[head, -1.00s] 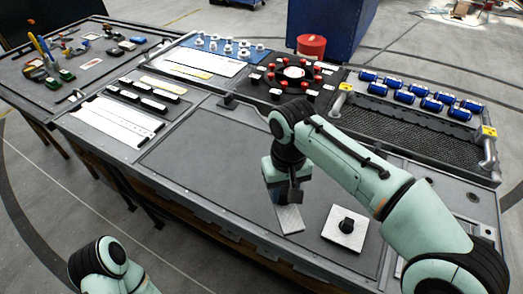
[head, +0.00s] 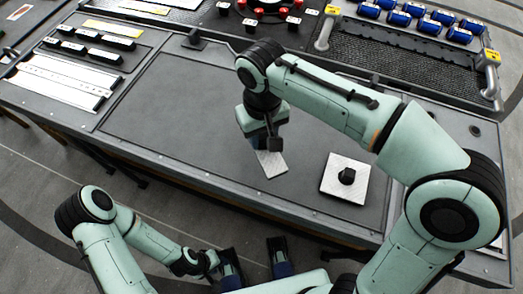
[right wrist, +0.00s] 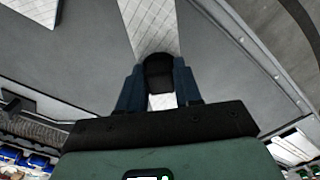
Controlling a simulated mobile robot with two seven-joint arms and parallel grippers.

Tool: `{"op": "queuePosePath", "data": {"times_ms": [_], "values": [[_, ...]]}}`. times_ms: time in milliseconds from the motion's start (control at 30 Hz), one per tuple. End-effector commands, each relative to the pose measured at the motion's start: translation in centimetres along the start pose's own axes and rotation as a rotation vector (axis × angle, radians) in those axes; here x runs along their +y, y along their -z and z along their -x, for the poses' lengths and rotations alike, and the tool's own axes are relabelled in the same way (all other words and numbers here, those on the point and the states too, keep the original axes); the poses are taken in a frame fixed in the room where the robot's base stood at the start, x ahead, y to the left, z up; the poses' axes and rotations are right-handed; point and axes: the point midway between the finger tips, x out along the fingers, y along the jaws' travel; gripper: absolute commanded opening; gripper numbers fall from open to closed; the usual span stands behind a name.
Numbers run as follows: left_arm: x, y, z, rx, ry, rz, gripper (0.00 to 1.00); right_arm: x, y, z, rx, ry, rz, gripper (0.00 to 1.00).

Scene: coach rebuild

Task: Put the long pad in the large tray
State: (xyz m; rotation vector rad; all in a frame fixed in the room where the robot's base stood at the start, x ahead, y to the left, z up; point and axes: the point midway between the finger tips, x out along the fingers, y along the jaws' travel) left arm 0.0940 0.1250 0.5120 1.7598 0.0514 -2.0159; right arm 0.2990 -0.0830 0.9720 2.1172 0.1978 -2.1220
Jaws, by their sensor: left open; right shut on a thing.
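The long pad (head: 272,163) is a narrow, pale, patterned plate lying on or just over the front of the grey table top; I cannot tell if it is lifted. My right gripper (head: 267,145) is above it, shut on its black knob. In the right wrist view the knob (right wrist: 158,74) sits between the fingers, and the pad (right wrist: 148,25) runs out beyond. My left gripper (head: 256,262) is open and empty, in front of the table edge.
A square pale pad (head: 333,187) with a black knob stands right of the long pad. White strips (head: 60,82) and black blocks lie at the left. The middle of the table is clear.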

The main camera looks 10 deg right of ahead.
Motion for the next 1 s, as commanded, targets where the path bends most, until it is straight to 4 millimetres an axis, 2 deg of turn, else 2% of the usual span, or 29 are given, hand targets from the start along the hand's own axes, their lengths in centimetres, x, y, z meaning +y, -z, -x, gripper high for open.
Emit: {"op": "queuePosePath", "data": {"times_ms": [33,100,300,533,1000], "values": [[-0.1,0.1,-0.4,0.003,-0.001,-0.001,0.43,0.0,0.0,-1.3,-0.003,-0.001,0.0,0.03],[-0.1,0.3,-0.6,0.007,-0.002,-0.001,0.43,0.0,0.0,-2.4,-0.001,0.0,0.001,0.03],[-0.1,0.4,-0.8,0.012,-0.003,-0.002,0.43,0.0,0.0,-4.1,0.001,0.0,0.0,0.03],[-0.2,0.8,-1.4,0.023,-0.006,-0.003,0.43,-0.1,0.0,-7.4,-0.001,-0.001,0.001,0.03],[-0.2,1.0,-1.6,0.027,-0.007,-0.003,0.43,-0.1,0.1,-8.3,0.001,0.0,0.001,0.03]]}}
